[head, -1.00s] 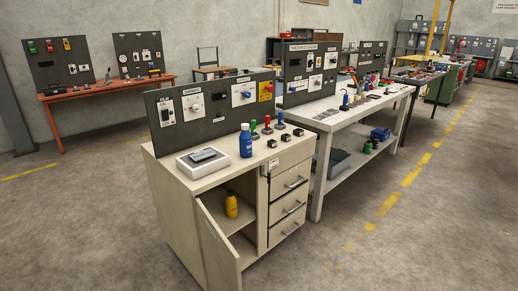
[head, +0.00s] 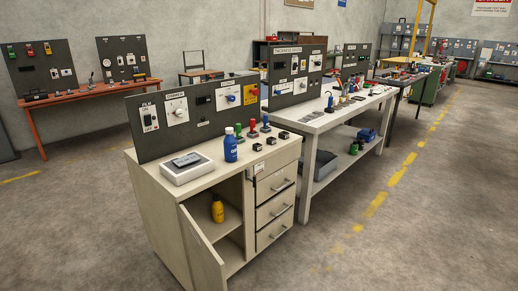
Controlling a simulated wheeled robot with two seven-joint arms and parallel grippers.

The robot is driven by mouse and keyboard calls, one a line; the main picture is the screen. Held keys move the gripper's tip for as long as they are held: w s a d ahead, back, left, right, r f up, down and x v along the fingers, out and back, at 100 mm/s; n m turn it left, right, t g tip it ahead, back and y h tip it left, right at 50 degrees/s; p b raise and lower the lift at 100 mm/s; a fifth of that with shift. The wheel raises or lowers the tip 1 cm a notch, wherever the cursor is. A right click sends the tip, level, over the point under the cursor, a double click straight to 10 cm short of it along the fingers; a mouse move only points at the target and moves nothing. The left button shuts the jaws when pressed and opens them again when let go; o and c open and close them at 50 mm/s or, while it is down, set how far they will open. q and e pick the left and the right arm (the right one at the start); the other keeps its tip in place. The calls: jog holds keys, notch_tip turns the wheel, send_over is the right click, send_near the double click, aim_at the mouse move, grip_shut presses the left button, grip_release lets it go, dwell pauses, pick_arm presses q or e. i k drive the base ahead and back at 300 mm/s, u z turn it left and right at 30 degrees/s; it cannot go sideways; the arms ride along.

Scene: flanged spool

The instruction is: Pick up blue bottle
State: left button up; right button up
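The blue bottle (head: 230,146) has a white cap and stands upright on top of the beige cabinet (head: 146,180). It is between a white box-shaped device (head: 187,170) on its left and small red, green and blue-topped items on its right. Neither of my grippers shows in the head view.
A yellow bottle (head: 218,210) stands inside the cabinet behind its open door (head: 202,247). A dark control panel (head: 155,133) rises behind the blue bottle. A white workbench (head: 312,128) adjoins the cabinet at the right. The floor (head: 400,235) at front right is clear.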

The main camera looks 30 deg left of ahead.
aim_at(230, 142)
jog(key=u, duration=0.05)
jog(key=i, duration=2.95)
jog(key=u, duration=3.45)
